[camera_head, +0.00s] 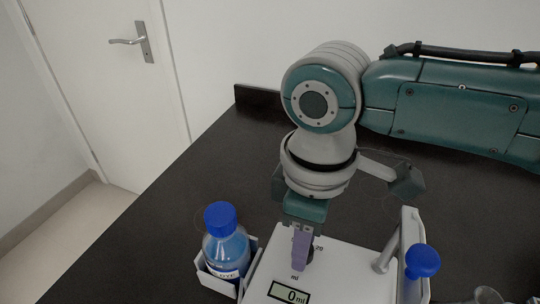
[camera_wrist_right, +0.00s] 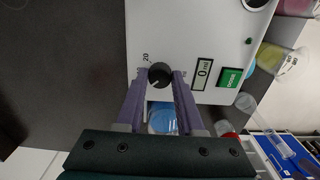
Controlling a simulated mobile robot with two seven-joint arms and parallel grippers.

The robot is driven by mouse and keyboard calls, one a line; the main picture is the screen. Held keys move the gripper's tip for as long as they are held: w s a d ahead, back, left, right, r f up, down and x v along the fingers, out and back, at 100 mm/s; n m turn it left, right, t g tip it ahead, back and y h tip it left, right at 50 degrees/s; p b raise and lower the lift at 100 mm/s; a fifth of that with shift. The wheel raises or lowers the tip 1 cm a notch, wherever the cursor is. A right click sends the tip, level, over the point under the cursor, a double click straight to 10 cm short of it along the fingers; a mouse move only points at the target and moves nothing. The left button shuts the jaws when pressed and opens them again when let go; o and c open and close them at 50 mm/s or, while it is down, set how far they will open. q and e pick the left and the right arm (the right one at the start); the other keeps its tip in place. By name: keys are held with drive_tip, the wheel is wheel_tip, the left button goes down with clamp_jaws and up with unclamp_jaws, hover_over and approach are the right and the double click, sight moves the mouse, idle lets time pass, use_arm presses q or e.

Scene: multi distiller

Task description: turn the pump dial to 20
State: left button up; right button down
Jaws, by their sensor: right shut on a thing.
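The white pump (camera_head: 345,280) stands on the black bench, with a display (camera_head: 289,293) reading 0 ml. Its black dial (camera_wrist_right: 160,75) shows in the right wrist view between the purple fingers of my right gripper (camera_wrist_right: 159,80). The fingers are shut on the dial, one on each side. The mark 20 is printed beside the dial. In the head view my right gripper (camera_head: 301,252) points down onto the pump top and mostly hides the dial. A green button (camera_wrist_right: 232,77) sits beside the display in the wrist view. My left gripper is not in view.
A blue-capped bottle (camera_head: 225,245) stands in a white holder at the pump's left. A second blue cap (camera_head: 422,261) and a white post (camera_head: 386,254) rise at its right. Bare bench (camera_head: 170,225) lies to the left.

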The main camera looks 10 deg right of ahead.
drive_tip(key=shift+r+m+p, duration=0.2)
drive_tip(key=shift+m+p, duration=1.5)
drive_tip(key=shift+p, duration=0.05)
drive_tip(key=m+p, duration=0.2)
drive_tip(key=m, duration=0.2)
drive_tip(key=shift+f+p, duration=0.1)
drive_tip(key=shift+p, duration=0.25)
drive_tip(key=m+p, duration=0.1)
drive_tip(key=m, duration=0.4)
drive_tip(key=shift+p, duration=0.35)
drive_tip(key=m+p, duration=0.1)
drive_tip(key=m, duration=0.2)
drive_tip(key=shift+f+m, duration=0.1)
drive_tip(key=shift+m, duration=1.1)
drive_tip(key=c, duration=0.5)
unclamp_jaws()
